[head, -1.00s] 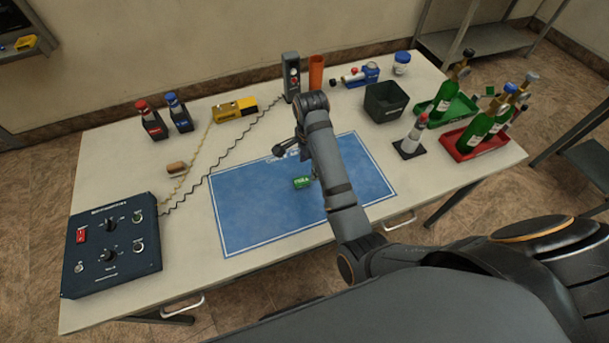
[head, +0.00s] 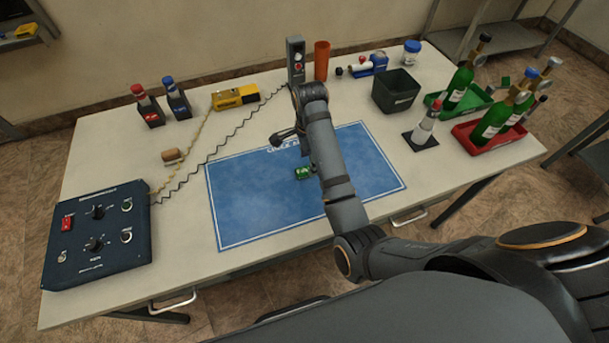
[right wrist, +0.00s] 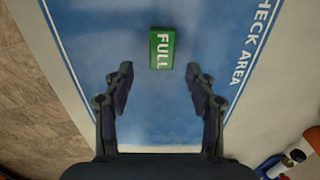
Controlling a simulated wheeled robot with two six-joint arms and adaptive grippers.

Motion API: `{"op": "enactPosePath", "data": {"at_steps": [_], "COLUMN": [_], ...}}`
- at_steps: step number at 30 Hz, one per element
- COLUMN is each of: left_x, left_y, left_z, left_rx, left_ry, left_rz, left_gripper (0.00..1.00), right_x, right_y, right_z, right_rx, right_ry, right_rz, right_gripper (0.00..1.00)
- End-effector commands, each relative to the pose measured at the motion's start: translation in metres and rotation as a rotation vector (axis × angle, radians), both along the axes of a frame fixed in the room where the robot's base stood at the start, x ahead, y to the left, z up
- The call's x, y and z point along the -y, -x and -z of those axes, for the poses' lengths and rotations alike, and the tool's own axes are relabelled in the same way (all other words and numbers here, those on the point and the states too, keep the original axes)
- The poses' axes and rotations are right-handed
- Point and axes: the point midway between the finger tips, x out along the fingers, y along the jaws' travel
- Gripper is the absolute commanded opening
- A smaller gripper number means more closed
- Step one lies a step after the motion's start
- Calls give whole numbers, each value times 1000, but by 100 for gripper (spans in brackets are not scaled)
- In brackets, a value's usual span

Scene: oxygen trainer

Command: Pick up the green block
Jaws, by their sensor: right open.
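The green block (head: 303,173) lies on the blue check-area mat (head: 250,205), partly behind my right arm in the head view. In the right wrist view the green block (right wrist: 162,48) shows the white word "FULL" on its top. My right gripper (right wrist: 160,75) is open and empty, its two fingers spread apart. The block is centred just beyond the fingertips in that view, with blue mat between the fingers. In the head view the right gripper (head: 290,140) is mostly hidden by its own wrist. My left gripper is not in view.
A dark control box (head: 97,240) stands at the left. Green bottles stand in a green tray (head: 480,98) and a red tray (head: 515,135) at the right. A dark bin (head: 395,95) and an orange tube (head: 321,60) stand at the back. The mat around the block is clear.

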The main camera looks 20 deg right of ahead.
Motion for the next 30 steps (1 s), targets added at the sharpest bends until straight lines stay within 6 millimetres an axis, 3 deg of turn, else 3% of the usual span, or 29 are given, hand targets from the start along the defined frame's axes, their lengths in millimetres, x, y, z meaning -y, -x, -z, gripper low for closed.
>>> {"op": "enactPosePath", "data": {"at_steps": [1, 2, 4, 12, 23, 30], "left_x": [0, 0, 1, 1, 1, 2], "left_y": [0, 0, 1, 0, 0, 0], "left_z": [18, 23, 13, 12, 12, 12], "left_rx": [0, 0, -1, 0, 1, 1], "left_ry": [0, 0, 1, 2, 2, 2], "left_rz": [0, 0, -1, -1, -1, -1], "left_gripper": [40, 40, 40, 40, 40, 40], "right_x": [1, 1, 1, 1, 1, 1], "right_y": [-1, -1, 0, -1, -1, -1], "right_z": [19, 25, 29, 37, 37, 37], "right_rx": [-1, 0, -4, 0, 0, 0], "right_ry": [1, 0, 0, 0, 0, 0], "right_rz": [0, 0, -1, 0, 0, 0], "right_gripper": [57, 57, 57, 57, 8, 8]}}
